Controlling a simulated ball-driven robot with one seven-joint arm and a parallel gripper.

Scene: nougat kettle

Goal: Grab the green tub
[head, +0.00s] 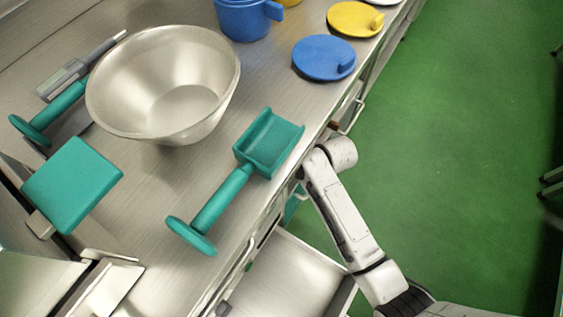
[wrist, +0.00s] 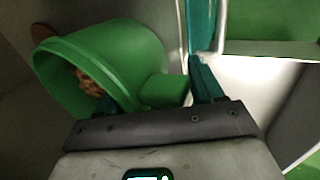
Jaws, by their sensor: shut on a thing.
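The green tub (wrist: 142,48) lies tilted in the wrist view, its round mouth facing lower left, with brown pieces inside. A green block-like part (wrist: 166,90) sticks out of its side, close to my palm. My gripper (wrist: 188,92) is shut on the tub at this part. In the head view my arm reaches down past the counter's front edge, and the counter hides the tub and most of my gripper.
An open drawer (head: 285,280) sits below the counter edge, beside my arm. On the counter are a steel bowl (head: 125,85), a teal scoop (head: 222,198), a teal block-shaped tool (head: 72,185), a blue lid (head: 322,60) and a yellow lid (head: 354,19). Green floor (head: 450,150) is clear at right.

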